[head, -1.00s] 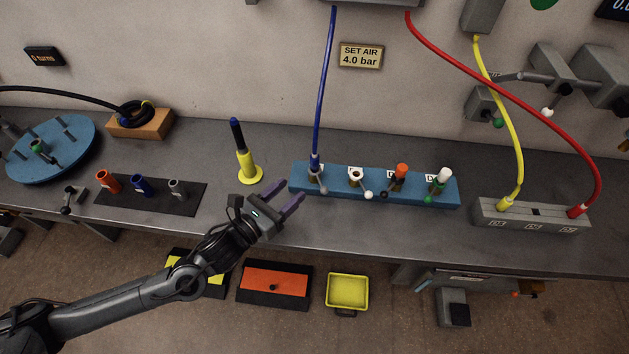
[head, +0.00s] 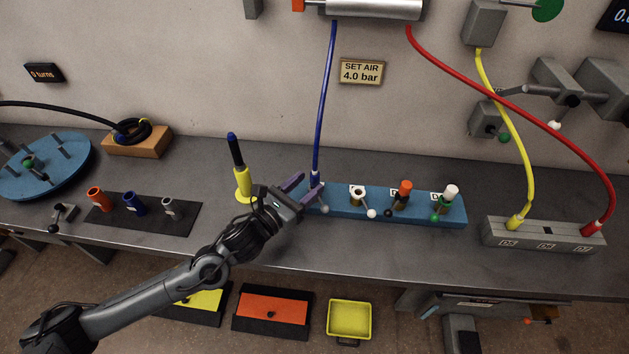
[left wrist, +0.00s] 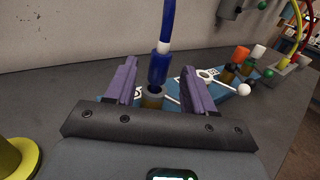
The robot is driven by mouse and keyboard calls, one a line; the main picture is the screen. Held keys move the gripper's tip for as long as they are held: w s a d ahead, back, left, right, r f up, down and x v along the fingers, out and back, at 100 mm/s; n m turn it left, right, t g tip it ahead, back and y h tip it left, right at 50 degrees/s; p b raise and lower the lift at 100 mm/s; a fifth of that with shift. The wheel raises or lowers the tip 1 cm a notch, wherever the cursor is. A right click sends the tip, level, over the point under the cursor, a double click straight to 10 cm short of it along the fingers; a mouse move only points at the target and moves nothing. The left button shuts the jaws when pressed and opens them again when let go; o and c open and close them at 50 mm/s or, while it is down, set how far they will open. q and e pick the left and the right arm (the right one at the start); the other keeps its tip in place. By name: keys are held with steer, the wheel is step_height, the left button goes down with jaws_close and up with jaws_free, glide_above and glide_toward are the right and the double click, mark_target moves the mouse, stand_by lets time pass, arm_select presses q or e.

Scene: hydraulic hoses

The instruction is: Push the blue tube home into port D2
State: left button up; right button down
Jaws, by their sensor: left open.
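The blue tube (head: 321,110) hangs from a unit on the wall down to the leftmost port of the blue block (head: 385,206). In the left wrist view its thick blue end (left wrist: 160,66) stands nearly upright at the mouth of a brass-coloured port (left wrist: 152,99), with a dark opening showing below it. I cannot read which port label this is. My left gripper (head: 309,183) is open, its purple fingers on either side of the tube's lower end, with gaps showing in the wrist view (left wrist: 158,72). My right gripper is out of view.
Small levers with ball ends, including a white one (head: 372,213), stick out from the blue block. A grey block (head: 545,236) holds yellow and red hoses at right.

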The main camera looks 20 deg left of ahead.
mark_target(312, 179)
arm_select(q)
steer(key=shift+r+x, duration=0.2)
steer(key=shift+x, duration=1.75)
jaws_close()
steer(key=shift+r, duration=0.1)
